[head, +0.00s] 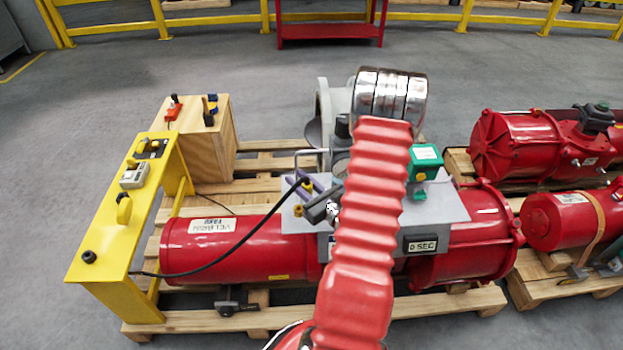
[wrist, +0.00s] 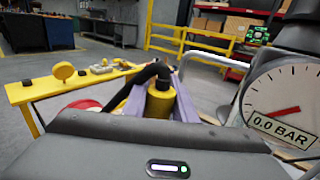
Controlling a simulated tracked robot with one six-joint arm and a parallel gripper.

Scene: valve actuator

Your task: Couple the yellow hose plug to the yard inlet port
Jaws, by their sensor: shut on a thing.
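My gripper (head: 310,186) is shut on the yellow hose plug (wrist: 160,101), which shows upright between the purple fingers in the wrist view. A black hose (head: 232,257) bends away from the top of the plug and runs down to the yellow stand (head: 105,225). In the head view my gripper is over the left part of the grey plate on the large red actuator (head: 230,247), and my arm hides much of the plate. I cannot tell which fitting is the yard inlet port.
A pressure gauge (wrist: 288,108) reading 0.0 BAR stands close on the right in the wrist view, beside a metal bar handle. A green box (head: 425,163) and a "0 SEC" display (head: 421,245) are right of my arm. A wooden crate (head: 205,140) stands behind the stand.

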